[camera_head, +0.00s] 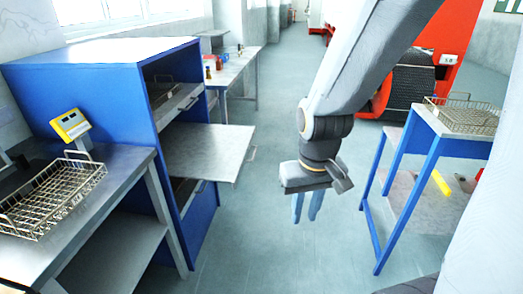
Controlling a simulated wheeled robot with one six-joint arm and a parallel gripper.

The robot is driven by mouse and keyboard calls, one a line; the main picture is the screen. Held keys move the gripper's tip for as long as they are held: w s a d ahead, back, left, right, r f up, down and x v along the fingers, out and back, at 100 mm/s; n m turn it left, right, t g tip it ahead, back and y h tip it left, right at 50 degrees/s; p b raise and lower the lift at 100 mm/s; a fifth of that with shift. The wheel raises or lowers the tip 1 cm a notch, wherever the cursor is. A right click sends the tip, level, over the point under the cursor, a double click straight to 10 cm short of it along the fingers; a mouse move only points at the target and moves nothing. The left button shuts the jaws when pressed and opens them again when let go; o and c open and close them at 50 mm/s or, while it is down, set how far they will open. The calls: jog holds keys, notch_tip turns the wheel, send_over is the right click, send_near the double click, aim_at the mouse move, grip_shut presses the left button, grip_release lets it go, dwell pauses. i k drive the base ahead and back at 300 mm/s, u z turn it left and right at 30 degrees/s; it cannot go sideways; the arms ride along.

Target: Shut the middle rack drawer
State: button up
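The blue rack (88,75) stands at the left with its open front facing right. Its middle drawer (208,148) is a flat grey tray, pulled far out to the right of the rack. A small handle (252,153) is on the drawer's outer edge. My gripper (306,207) hangs in the centre, to the right of the drawer and apart from it. Its two pale blue fingers point down with a gap between them, and nothing shows between them. The drawer's inner end is hidden inside the rack.
The upper drawer (184,103) and a lower one sit within the rack. A grey bench (130,163) with a wire basket (55,198) and yellow scale (70,124) stands front left. A blue-framed table (378,225) stands right. The floor between is clear.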

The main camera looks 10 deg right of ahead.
aim_at(217, 153)
jog(key=z, duration=0.3)
jog(key=i, duration=1.35)
jog(key=u, duration=0.65)
